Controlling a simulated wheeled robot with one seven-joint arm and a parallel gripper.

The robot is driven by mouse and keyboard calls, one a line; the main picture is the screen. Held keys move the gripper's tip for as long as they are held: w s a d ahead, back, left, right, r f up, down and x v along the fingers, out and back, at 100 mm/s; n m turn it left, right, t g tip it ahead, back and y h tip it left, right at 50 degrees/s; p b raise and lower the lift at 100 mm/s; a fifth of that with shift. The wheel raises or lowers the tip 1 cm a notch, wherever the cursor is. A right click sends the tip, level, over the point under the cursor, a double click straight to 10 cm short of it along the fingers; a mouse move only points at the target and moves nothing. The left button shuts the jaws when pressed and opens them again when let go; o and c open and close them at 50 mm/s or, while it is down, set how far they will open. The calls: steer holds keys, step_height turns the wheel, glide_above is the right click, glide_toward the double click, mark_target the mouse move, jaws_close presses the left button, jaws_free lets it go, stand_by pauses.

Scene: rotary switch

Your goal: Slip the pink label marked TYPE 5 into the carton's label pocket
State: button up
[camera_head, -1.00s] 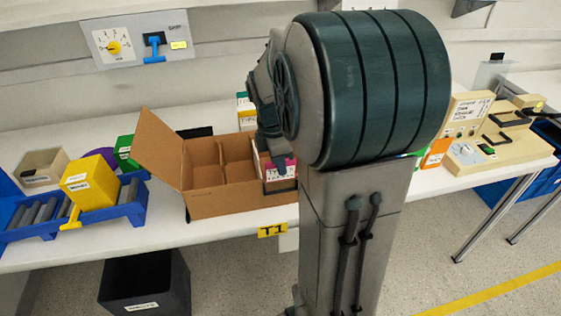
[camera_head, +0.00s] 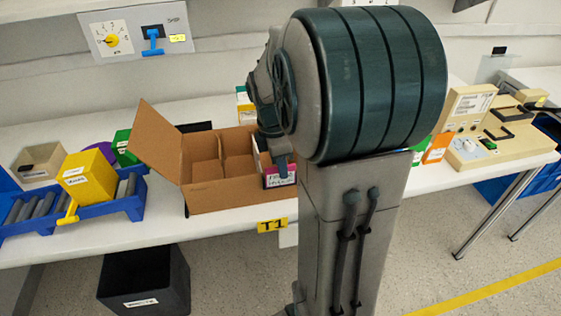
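The open brown carton (camera_head: 232,197) stands on the white table, its flap raised on the left and its inside divided into compartments. A small card with a pink part and a white lettered strip, perhaps the pink label (camera_head: 279,179), shows at the carton's right front corner; its lettering is too small to read. My gripper (camera_head: 279,163) is at that corner, right by the card. Its fingers are small and partly hidden by my arm, so I cannot tell whether they hold the card. The label pocket is not clearly visible.
A yellow box (camera_head: 88,176) sits on a blue roller stand (camera_head: 118,205) at left. A beige bin (camera_head: 38,163) is behind it. A dark bin (camera_head: 146,284) is under the table. Beige devices (camera_head: 497,145) stand at right. My arm covers the middle of the table.

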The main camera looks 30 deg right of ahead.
mark_target(274, 167)
step_height(274, 167, up, 14)
steer(key=a+p, duration=0.1)
steer(key=shift+w+a+f, duration=0.15)
steer(key=shift+w+a, duration=0.05)
steer(key=shift+a, duration=0.1)
stand_by(0.7)
steer(key=s+a+f+m+t+p, duration=0.1)
steer(key=s+a+f+m, duration=0.2)
steer(key=s+a+m, duration=0.2)
steer(key=s+a+f+m+t+y+p, duration=0.1)
steer(key=s+a+m, duration=0.4)
steer(key=m, duration=0.5)
steer(key=shift+s+a+f+t+p, duration=0.3)
steer(key=shift+s+f+t, duration=0.3)
steer(key=shift+s+f, duration=0.75)
steer(key=shift+w, duration=0.1)
